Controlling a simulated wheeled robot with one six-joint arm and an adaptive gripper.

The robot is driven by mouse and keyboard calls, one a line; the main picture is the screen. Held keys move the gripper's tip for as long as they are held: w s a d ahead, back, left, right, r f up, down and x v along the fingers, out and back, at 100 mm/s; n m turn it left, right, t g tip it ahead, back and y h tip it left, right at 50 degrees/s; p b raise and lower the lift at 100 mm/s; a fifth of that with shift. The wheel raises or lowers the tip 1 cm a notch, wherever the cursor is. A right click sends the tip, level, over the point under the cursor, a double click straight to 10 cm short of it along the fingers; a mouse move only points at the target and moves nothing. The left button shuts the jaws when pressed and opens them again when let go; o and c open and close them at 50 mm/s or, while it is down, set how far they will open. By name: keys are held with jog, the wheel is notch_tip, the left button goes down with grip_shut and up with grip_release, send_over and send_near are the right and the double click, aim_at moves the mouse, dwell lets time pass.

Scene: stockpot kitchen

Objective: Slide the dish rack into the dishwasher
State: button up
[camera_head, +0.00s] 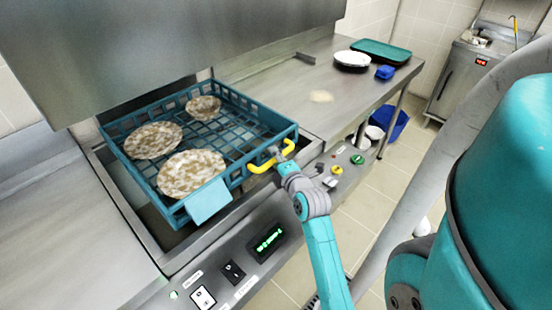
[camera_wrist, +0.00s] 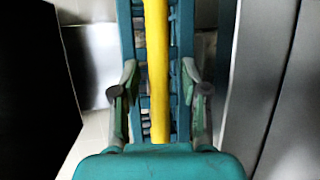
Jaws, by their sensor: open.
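The teal dish rack (camera_head: 240,158) sits in the dishwasher opening (camera_head: 164,257), under the raised steel hood, and holds several dirty plates, one of them at the front (camera_head: 190,173). A yellow handle (camera_head: 262,167) is on its right front side. My gripper (camera_head: 278,155) is at this handle. In the wrist view the yellow handle (camera_wrist: 157,70) runs between the two open fingers of my gripper (camera_wrist: 160,92), with a gap on each side. A light blue cloth or tag (camera_head: 209,201) hangs over the rack's front corner.
The raised steel hood (camera_head: 150,45) is above the rack. The front panel has a green display (camera_head: 268,241) and knobs (camera_head: 337,170). The right counter (camera_head: 300,85) holds a stack of white plates (camera_head: 352,59), a blue item (camera_head: 385,72) and a green tray (camera_head: 380,51).

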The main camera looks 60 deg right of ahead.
jog(key=v, duration=1.2)
dwell(0.5)
